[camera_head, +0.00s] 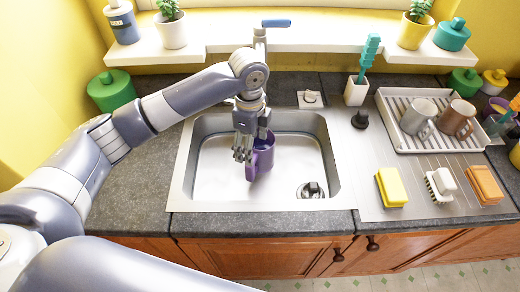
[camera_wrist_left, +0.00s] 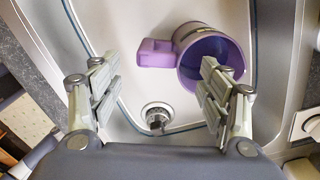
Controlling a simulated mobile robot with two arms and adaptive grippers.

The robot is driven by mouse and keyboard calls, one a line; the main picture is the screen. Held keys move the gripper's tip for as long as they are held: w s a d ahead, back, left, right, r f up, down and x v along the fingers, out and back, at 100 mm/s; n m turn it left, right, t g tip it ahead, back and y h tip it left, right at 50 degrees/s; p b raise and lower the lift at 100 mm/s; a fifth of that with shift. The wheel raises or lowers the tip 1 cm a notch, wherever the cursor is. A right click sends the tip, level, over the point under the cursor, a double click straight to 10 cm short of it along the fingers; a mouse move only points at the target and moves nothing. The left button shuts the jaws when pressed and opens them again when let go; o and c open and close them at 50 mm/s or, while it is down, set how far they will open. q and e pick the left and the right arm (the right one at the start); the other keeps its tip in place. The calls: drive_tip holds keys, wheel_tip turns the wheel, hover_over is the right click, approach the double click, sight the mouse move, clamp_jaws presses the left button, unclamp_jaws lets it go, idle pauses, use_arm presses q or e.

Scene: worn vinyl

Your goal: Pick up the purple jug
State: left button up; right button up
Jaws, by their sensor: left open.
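The purple jug (camera_head: 264,158) is in the steel sink (camera_head: 330,160), partly hidden behind my left gripper in the head view. In the left wrist view the jug (camera_wrist_left: 207,48) shows its round open mouth, with its handle (camera_wrist_left: 155,53) pointing left. My left gripper (camera_head: 243,152) is over the sink beside the jug. In the left wrist view its two fingers (camera_wrist_left: 158,85) are spread apart with nothing between them. The right finger overlaps the lower edge of the jug's mouth in this view; I cannot tell whether it touches. My right gripper is not in view.
A drain fitting (camera_head: 311,190) sits in the sink's front right. The tap (camera_head: 260,40) is behind my arm. Right of the sink are a yellow sponge (camera_head: 391,187), a brush (camera_head: 440,185), an orange sponge (camera_head: 485,184) and a rack (camera_head: 391,104) with two mugs.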

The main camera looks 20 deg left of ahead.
sight(258, 158)
use_arm(q)
drive_tip(key=f, duration=0.1)
drive_tip(key=s+f, duration=0.1)
drive_tip(key=f, duration=0.1)
drive_tip(key=shift+f, duration=0.2)
drive_tip(key=shift+w+f+p, duration=0.15)
drive_tip(key=shift+f+p, duration=0.15)
wheel_tip(258, 158, down, 4)
drive_tip(key=shift+f+p, duration=0.2)
drive_tip(key=shift+p, duration=0.15)
drive_tip(key=shift+w+f, duration=0.1)
drive_tip(key=shift+f, duration=0.4)
drive_tip(key=c, duration=0.4)
clamp_jaws()
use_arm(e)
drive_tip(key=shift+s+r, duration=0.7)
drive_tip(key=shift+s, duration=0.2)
